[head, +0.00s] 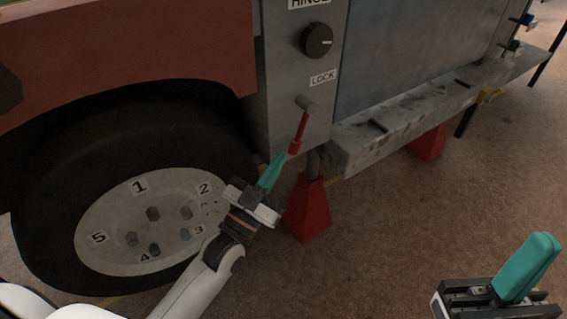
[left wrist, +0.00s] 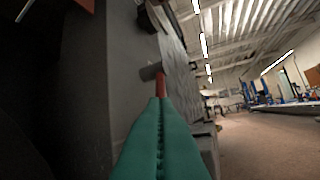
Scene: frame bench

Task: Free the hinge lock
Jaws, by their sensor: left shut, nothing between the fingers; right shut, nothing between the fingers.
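The hinge lock is a red lever (head: 300,132) on a grey pivot (head: 307,104), under the LOCK label (head: 323,78) on the grey panel. The lever hangs down, tilted slightly to the left at its lower end. My left gripper (head: 272,172) is shut, its green fingertips close to the lever's lower end in the head view. In the left wrist view the closed green fingers (left wrist: 160,140) point up at the red lever (left wrist: 161,84), partly covering it; contact cannot be told. My right gripper (head: 530,265) is shut and empty at the lower right, far from the lever.
A black knob (head: 316,40) sits above under a HINGE label. A large wheel with a numbered hub (head: 110,225) is at the left. A grey ledge (head: 400,125) runs right of the panel. A red stand (head: 308,210) stands below the lever. Floor between the grippers is clear.

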